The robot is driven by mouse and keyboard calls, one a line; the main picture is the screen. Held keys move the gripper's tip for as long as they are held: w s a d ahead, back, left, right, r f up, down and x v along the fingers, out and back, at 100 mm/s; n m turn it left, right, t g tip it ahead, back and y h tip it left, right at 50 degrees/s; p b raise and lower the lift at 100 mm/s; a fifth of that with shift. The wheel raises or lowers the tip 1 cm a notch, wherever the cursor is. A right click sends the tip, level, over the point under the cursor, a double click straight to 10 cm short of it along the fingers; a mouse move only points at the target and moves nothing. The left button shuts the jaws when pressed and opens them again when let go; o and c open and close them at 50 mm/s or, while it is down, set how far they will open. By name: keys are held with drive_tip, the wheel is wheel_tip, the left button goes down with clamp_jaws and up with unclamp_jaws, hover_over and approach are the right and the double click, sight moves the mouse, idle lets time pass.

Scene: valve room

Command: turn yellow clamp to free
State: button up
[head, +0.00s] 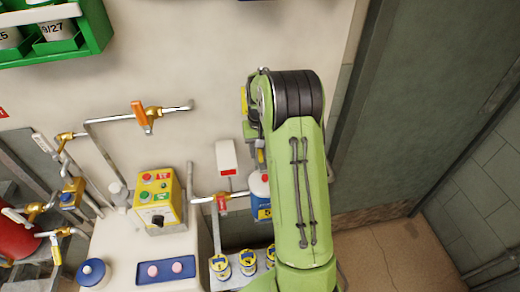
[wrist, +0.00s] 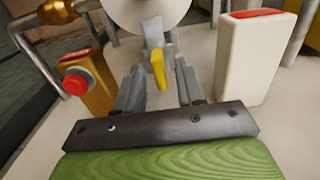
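The yellow clamp (wrist: 158,68) shows in the wrist view as a small upright yellow lever in front of a white round body (wrist: 150,12). A grey metal piece stands just behind it. My gripper (wrist: 159,78) is open, with one grey finger on each side of the yellow lever. There appears to be a gap on both sides, and I cannot tell whether either finger touches it. In the head view my green arm covers most of the gripper area. A small yellow part (head: 261,156) shows at the arm's left edge; I cannot tell whether it is the clamp.
In the wrist view a white box with a red top (wrist: 245,60) stands close right of the fingers. A yellow box with a red button (wrist: 86,82) stands left. In the head view, a yellow control box (head: 158,200), pipes with an orange-handled valve (head: 141,115) and several small cans lie left.

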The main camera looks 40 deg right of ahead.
clamp_jaws()
idle(0.3)
drive_tip(key=m, duration=0.4)
drive_tip(key=shift+r+m, duration=0.1)
drive_tip(key=shift+m, duration=0.3)
drive_tip(key=m, duration=0.9)
drive_tip(key=shift+m, duration=2)
drive_tip(key=shift+d, duration=0.1)
